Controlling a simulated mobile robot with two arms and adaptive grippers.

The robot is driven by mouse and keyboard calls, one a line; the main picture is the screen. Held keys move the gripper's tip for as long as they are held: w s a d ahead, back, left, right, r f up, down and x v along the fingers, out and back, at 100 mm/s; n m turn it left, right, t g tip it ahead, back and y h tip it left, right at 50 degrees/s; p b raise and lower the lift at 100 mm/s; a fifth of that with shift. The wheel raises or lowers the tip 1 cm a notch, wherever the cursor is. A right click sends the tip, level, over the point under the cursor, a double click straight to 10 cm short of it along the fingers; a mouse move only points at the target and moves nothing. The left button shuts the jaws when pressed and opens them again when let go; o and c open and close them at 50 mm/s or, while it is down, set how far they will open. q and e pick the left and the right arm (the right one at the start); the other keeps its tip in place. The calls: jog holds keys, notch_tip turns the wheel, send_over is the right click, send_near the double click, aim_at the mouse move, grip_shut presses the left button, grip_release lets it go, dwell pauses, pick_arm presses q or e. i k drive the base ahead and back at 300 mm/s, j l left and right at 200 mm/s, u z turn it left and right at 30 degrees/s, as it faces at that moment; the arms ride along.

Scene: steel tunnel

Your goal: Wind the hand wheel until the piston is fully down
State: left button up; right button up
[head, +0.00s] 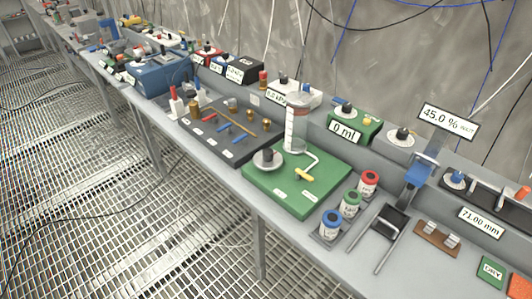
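A green base plate (322,192) on the bench carries a clear upright cylinder (296,130) with markings and a reddish band near its top. A grey round wheel with a dark knob (267,157) sits at the plate's left corner; it looks like the hand wheel. A white bent tube (314,160) and a yellow handle (304,174) are right of the cylinder. A label (345,132) reading "0 ml" stands behind. I cannot clearly make out a piston or its height in the cylinder. Neither of my grippers is in view.
A dark board with small parts (232,140) lies left of the green plate. Blue, green and red-capped jars (350,202) stand to its right. A "45.0 %" display (447,120) and a "71.00 mm" display (481,222) are farther right. The grated floor (110,200) before the bench is mostly clear.

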aim_at(266, 160)
jog(key=i+j+z, duration=0.1)
jog(key=j, duration=0.25)
jog(key=i+j, duration=0.25)
jog(key=i+j+z, duration=0.15)
jog(key=j, duration=0.3)
jog(key=i+j, duration=0.2)
jog(key=j, duration=0.2)
jog(key=z, duration=0.05)
